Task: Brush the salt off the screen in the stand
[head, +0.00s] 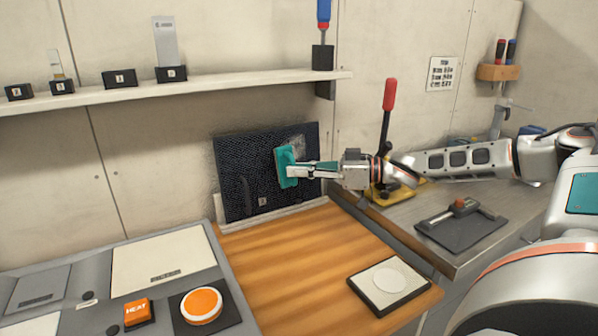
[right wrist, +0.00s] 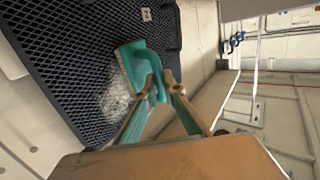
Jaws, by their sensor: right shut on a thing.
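The dark mesh screen (head: 240,175) stands tilted back against the wall in a pale stand (head: 290,214) at the back of the wooden bench. A whitish salt patch (head: 297,143) shows on its upper right part; it also shows in the right wrist view (right wrist: 116,106) as a pale smear beside the brush. My right gripper (head: 294,171) is shut on the teal brush (head: 284,160), seen also in the right wrist view (right wrist: 135,62). The brush is upright at the screen's face, right of centre; its bristle side faces the mesh and seems to touch it. My left gripper is not in view.
A shelf (head: 200,88) with small numbered blocks runs above. A red-handled lever press (head: 389,110) and a dark plate tool (head: 460,225) stand on the metal counter at right. A pad with a white disc (head: 390,282) and an orange button (head: 201,305) are in front. Mid-bench is clear.

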